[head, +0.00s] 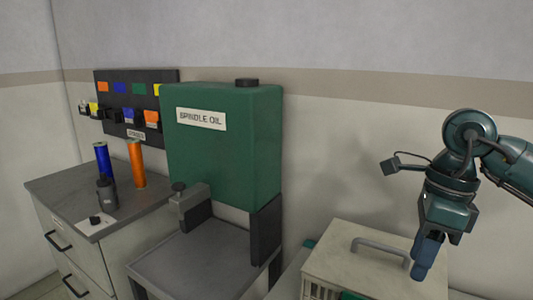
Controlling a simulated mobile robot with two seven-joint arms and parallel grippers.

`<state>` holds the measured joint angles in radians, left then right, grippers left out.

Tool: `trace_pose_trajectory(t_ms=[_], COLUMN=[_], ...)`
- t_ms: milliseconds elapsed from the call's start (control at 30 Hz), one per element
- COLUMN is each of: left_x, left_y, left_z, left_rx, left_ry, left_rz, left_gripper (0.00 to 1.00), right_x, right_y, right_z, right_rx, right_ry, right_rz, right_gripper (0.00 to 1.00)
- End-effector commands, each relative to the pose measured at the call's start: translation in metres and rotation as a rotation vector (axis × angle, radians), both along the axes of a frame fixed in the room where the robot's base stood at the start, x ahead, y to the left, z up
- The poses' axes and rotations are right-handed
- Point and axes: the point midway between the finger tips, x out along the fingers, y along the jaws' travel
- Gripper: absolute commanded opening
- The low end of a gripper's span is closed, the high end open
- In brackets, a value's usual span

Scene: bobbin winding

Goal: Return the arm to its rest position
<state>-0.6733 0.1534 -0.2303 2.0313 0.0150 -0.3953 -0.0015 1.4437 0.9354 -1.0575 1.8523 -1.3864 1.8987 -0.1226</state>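My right arm comes in from the right edge, and its wrist hangs down at the right of the head view. My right gripper (424,262) points downward in front of a cream box with a grey handle. Its blue fingers appear close together, but I cannot tell whether they are open or shut. I see nothing held in it. My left gripper is not in view.
A green spindle oil tank (225,155) stands on a grey stand (195,255). A cabinet (60,185) at left bears a blue bobbin (103,162) and an orange bobbin (137,165). The cream box (345,262) is below my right wrist.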

Motion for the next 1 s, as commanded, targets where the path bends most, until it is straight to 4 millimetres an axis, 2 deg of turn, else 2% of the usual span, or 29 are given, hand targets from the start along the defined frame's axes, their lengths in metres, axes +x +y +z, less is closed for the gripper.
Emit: trace_pose_trajectory(t_ms=[100, 167, 300, 400, 533, 633, 767, 867, 967, 1000], left_x=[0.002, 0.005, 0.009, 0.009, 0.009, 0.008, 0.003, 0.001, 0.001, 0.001], left_y=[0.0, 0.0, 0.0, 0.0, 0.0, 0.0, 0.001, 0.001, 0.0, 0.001], left_z=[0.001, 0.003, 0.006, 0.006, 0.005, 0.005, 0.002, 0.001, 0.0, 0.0], left_rx=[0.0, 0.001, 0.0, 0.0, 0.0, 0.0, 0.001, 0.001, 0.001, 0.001], left_ry=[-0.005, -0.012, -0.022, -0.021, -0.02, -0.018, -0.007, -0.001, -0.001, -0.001], left_rz=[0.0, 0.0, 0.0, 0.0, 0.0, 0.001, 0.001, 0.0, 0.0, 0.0], left_gripper=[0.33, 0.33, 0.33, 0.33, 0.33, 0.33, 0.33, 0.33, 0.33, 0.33], right_x=[-0.009, -0.015, -0.037, -0.054, -0.063, -0.054, -0.026, -0.003, 0.011, 0.013], right_y=[0.046, 0.07, 0.131, 0.177, 0.219, 0.231, 0.225, 0.206, 0.18, 0.169], right_z=[-0.025, -0.035, -0.05, -0.049, -0.034, -0.025, -0.032, -0.06, -0.109, -0.135], right_rx=[0.176, 0.277, 0.567, 0.834, 1.193, 1.444, 1.714, 1.861, 1.944, 1.954], right_ry=[0.074, 0.116, 0.252, 0.391, 0.599, 0.765, 0.978, 1.127, 1.262, 1.311], right_rz=[0.048, 0.062, 0.062, 0.003, -0.169, -0.376, -0.741, -1.08, -1.473, -1.649], right_gripper=[0.39, 0.39, 0.39, 0.39, 0.39, 0.39, 0.39, 0.39, 0.39, 0.39])
